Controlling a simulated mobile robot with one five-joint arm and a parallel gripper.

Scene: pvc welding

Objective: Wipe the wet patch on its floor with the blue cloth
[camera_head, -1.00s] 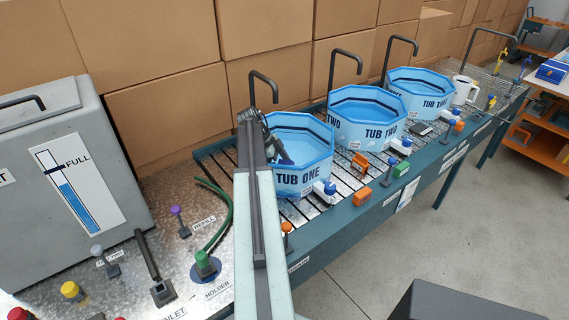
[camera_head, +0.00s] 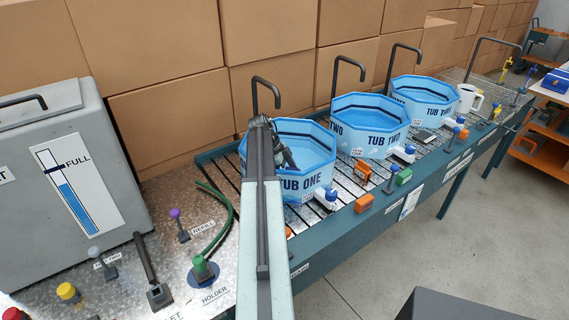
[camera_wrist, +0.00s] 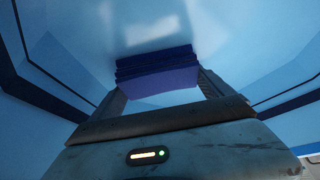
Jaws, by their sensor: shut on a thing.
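My gripper (camera_wrist: 158,85) is shut on the folded dark blue cloth (camera_wrist: 157,72), which sits between the two fingers in the wrist view. In the head view my gripper (camera_head: 284,156) reaches down inside the light blue octagonal tub marked TUB ONE (camera_head: 318,142); the cloth is hidden there by my arm. The wrist view shows the tub's pale blue inside (camera_wrist: 240,40) around the cloth. A lighter, shiny area (camera_wrist: 150,20) lies beyond the cloth; I cannot tell if it is the wet patch or a reflection. Whether the cloth touches the floor is unclear.
A dark tap (camera_head: 265,82) arches behind TUB ONE, close to my arm. TUB TWO (camera_head: 372,140) and another tub (camera_head: 432,108) stand to the right on the slatted bench. A grey tank (camera_head: 60,160) stands at left. Cardboard boxes (camera_head: 170,110) line the back.

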